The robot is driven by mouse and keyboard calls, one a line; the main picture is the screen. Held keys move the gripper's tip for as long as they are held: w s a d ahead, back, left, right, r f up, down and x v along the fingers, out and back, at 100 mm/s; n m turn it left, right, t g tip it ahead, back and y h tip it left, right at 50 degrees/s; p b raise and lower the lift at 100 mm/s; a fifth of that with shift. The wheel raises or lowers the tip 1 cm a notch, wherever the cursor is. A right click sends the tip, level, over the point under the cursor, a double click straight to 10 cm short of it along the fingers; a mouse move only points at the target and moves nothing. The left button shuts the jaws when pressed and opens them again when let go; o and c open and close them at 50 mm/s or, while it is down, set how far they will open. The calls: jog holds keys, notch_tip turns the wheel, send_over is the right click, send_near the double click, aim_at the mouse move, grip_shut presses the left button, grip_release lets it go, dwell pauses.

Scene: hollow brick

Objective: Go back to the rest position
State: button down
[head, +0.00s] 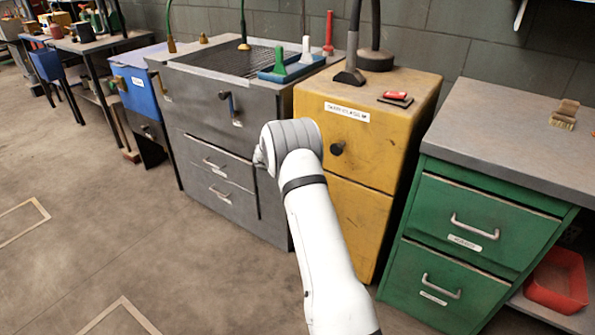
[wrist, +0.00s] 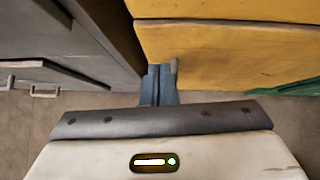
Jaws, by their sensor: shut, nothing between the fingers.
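My gripper shows in the wrist view (wrist: 160,72), its two blue-grey fingers shut together with nothing between them. Its tips are in front of the yellow cabinet (head: 345,145), near the gap beside the grey cabinet (head: 210,130). A knob-like piece shows right beside the fingertips in the wrist view; I cannot tell whether they touch it. In the head view my white arm reaches up toward the yellow cabinet, and its wrist hides the gripper.
A green drawer cabinet (head: 470,225) with a grey top stands at the right, with a red bin (head: 557,280) on the shelf beside it. A blue cabinet (head: 138,82) stands left of the grey one. Open floor (head: 110,240) lies at the left and front.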

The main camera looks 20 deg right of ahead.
jog(key=s+a+r+n+t+y+p, duration=0.25)
jog(key=a+r+n, duration=0.25)
jog(key=r, duration=0.5)
jog(key=s+a+r+n+t+y+p, duration=0.1)
jog(key=s+a+r+n+p, duration=0.35)
jog(key=r, duration=0.65)
jog(key=s+a+r+n+t+y+p, duration=0.1)
jog(key=a+r+n+t+y+p, duration=0.15)
jog(key=a+r+n, duration=0.6)
jog(key=s+a+r+n+g+y+p, duration=0.1)
jog(key=s+a+r+n+y+p, duration=0.15)
jog(key=s+r+n, duration=0.45)
jog(key=s+a+r+n+g+y+p, duration=0.1)
jog(key=s+r+n+g+p, duration=0.1)
jog(key=s+n, duration=0.4)
jog(key=s+a+r+n+g+p, duration=0.2)
jog(key=s+r+n+p, duration=0.15)
jog(key=s, duration=0.45)
jog(key=s+d+n+g+h+p, duration=0.1)
jog(key=s+d+n+g+p, duration=0.1)
jog(key=s+n, duration=0.4)
jog(key=s+d+n+g+h+p, duration=0.1)
jog(key=s+n, duration=0.4)
jog(key=s, duration=0.9)
jog(key=d+g, duration=0.1)
jog(key=d, duration=0.1)
jog(key=shift+s+d+f+n+h+p, duration=0.15)
jog(key=shift+s+d+n+h+p, duration=0.15)
jog(key=shift+s+n+h+p, duration=0.1)
